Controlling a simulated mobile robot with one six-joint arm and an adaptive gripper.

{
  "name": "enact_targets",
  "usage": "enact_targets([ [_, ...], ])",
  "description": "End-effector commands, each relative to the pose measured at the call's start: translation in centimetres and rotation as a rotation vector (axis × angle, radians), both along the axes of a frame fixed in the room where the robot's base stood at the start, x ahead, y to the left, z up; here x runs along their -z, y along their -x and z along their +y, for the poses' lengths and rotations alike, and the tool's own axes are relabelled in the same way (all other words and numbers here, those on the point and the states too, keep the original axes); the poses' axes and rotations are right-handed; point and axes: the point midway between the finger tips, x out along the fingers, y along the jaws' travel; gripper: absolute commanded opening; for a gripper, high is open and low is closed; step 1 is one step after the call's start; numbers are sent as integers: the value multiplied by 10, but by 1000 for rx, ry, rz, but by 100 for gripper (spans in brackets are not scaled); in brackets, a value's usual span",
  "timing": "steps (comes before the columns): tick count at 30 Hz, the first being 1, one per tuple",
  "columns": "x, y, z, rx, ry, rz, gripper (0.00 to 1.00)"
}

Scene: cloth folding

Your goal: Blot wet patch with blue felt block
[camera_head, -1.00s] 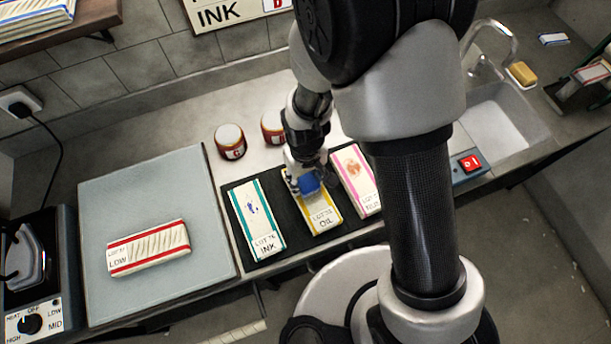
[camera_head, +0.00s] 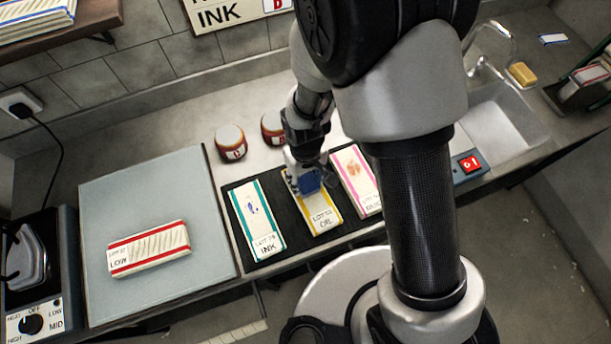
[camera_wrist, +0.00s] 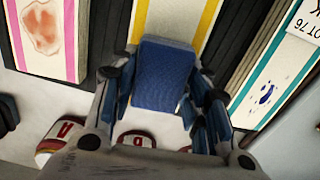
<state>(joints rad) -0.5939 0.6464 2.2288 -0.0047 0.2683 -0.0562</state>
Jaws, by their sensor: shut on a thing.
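My gripper (camera_head: 305,184) is shut on the blue felt block (camera_head: 309,182) over the upper part of the yellow-edged cloth (camera_head: 323,218) labelled OIL. In the wrist view the blue block (camera_wrist: 163,78) sits between the fingers and covers part of the yellow-edged cloth (camera_wrist: 175,18). I cannot tell whether the block touches the cloth. Any wet patch under it is hidden. The teal-edged cloth (camera_head: 257,219) labelled INK has blue spots and lies to the left. The pink-edged cloth (camera_head: 355,178) has a reddish stain and lies to the right, partly behind my arm.
A pale board (camera_head: 150,285) at left holds a red-striped folded cloth (camera_head: 150,249). An iron (camera_head: 25,255) stands far left. A sink (camera_head: 500,130) and a red switch (camera_head: 469,163) are at right.

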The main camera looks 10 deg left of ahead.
Motion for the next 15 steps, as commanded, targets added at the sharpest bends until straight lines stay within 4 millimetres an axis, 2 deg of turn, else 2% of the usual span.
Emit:
enact_targets([
  [3, -13, -1, 0, 0, -2, -2, 24],
  [15, -46, -1, 1, 0, -2, -2, 24],
])
